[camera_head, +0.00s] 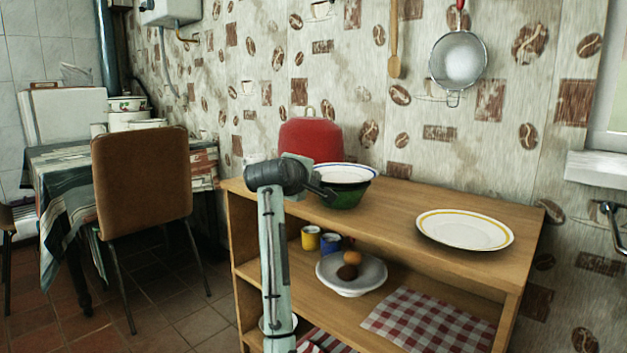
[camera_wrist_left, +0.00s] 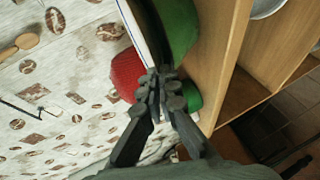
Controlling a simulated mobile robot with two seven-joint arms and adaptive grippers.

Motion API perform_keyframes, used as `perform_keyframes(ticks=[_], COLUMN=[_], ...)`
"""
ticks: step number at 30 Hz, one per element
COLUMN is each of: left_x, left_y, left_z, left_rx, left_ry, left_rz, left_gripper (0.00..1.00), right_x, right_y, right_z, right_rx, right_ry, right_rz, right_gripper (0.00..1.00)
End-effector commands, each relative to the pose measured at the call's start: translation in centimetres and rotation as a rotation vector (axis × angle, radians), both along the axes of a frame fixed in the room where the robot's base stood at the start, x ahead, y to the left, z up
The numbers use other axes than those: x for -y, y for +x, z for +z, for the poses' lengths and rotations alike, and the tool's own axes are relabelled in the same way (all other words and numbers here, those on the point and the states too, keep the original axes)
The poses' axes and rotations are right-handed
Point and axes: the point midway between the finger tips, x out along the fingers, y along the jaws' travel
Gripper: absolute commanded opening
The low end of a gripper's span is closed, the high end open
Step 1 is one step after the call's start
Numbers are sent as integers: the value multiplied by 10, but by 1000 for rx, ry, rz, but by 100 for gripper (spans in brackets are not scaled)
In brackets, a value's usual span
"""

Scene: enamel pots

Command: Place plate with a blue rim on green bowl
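The plate with a blue rim (camera_head: 345,173) lies over the mouth of the green bowl (camera_head: 346,196) on the wooden shelf top. Whether it fully rests there I cannot tell. My left gripper (camera_head: 328,194) is at the left edge of the plate and bowl. In the left wrist view its fingers (camera_wrist_left: 161,78) come together at the plate's edge (camera_wrist_left: 136,32) and look shut on it, though the contact is partly hidden by the fingertips. The green bowl (camera_wrist_left: 179,28) is right beside the fingers. My right gripper is not in view.
A yellow-rimmed plate (camera_head: 465,230) lies on the right of the shelf top (camera_head: 400,208). A red container (camera_head: 310,141) stands behind the bowl. The lower shelf holds a white dish (camera_head: 340,283), two mugs (camera_head: 311,238) and a checked cloth (camera_head: 428,322). A chair stands left.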

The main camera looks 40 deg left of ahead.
Motion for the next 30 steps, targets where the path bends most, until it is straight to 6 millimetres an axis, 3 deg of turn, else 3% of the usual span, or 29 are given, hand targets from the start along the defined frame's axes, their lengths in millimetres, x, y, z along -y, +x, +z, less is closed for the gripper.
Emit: perform_keyframes(ticks=[10,17,26,30], left_x=[0,0,0,0], left_y=[0,0,0,0], left_z=[-9,-10,-9,4], left_rx=[3,-1,0,3], left_ry=[1,0,0,2], left_rz=[1,0,0,1], left_gripper=[0,26,26,26], right_x=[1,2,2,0], right_y=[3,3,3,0], right_z=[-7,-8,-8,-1], right_rx=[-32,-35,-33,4], right_ry=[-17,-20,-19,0], right_rz=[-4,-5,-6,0], right_gripper=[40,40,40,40])
